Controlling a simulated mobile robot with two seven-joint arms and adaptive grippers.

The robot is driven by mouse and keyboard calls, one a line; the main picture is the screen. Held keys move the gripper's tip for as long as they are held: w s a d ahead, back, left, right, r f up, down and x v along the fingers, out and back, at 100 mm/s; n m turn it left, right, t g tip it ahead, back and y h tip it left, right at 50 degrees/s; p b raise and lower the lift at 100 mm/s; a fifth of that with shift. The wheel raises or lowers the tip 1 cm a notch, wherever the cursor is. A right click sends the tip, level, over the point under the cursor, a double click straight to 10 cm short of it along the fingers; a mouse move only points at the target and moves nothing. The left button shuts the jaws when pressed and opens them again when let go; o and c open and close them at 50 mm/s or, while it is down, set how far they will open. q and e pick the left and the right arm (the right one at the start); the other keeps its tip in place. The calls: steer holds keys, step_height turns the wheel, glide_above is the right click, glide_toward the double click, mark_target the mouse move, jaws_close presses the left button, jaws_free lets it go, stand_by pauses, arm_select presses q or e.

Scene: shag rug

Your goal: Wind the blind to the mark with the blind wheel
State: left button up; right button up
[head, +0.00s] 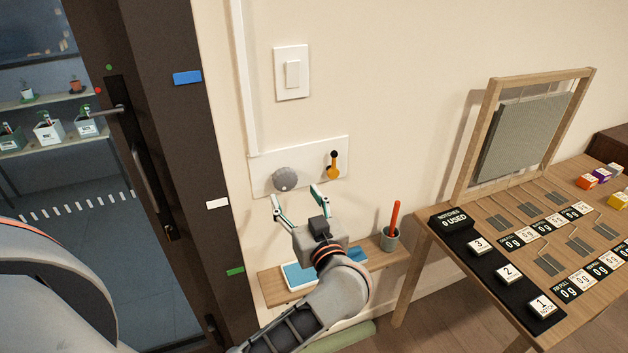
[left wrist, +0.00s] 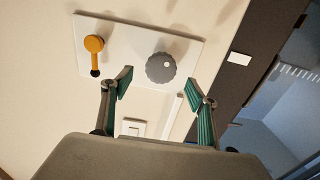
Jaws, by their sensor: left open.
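The blind wheel, a round grey ribbed knob (head: 286,179) with a small pale dot, sits at the left of a white wall plate (head: 262,180). It also shows in the left wrist view (left wrist: 160,67). My left gripper (head: 297,198) is open and empty, just in front of and below the plate. In the left wrist view its fingertips (left wrist: 160,88) are spread around the wheel's direction, apart from it. My right gripper is not in view. Blue (head: 187,77), white (head: 217,203) and green (head: 235,271) strips mark the dark frame; I cannot tell which is the blind's mark.
An orange lever (head: 333,165) is on the same plate, right of the wheel. A light switch (head: 292,73) is above. A low shelf (head: 385,258) below holds a cup (head: 390,238) with a red stick. A wooden table (head: 480,220) stands right.

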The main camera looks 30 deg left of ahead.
mark_target(287, 184)
arm_select(q)
steer(key=x, duration=0.8)
steer(key=shift+s+a, duration=0.1)
steer(key=c, duration=1.1)
